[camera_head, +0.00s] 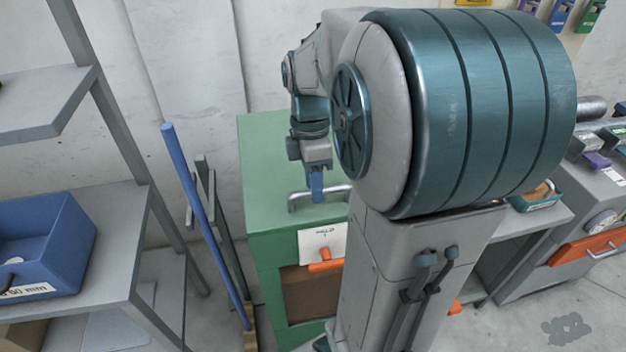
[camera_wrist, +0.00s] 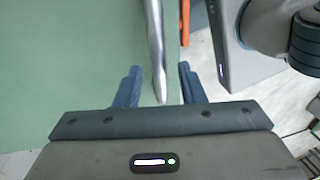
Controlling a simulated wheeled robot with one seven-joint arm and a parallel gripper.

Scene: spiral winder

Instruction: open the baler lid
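The baler (camera_head: 262,170) is a green cabinet behind my column, and its lid (camera_head: 265,135) lies flat and closed on top. A pale metal bar handle (camera_head: 338,190) sits at the lid's front edge. My gripper (camera_head: 316,198) points down at this handle. In the wrist view, my gripper (camera_wrist: 160,75) is open, with a blue finger on each side. The handle (camera_wrist: 155,40) shows in the gap between them, with clear space on both sides. I cannot tell how deep it sits between the fingers. The green lid (camera_wrist: 70,70) fills the left of the wrist view.
An orange latch (camera_head: 325,266) and a white label (camera_head: 312,243) are on the baler's front. A grey shelf rack (camera_head: 85,210) with a blue bin (camera_head: 45,240) stands at the left. A blue pole (camera_head: 200,215) leans between rack and baler. A workbench (camera_head: 540,215) stands at the right.

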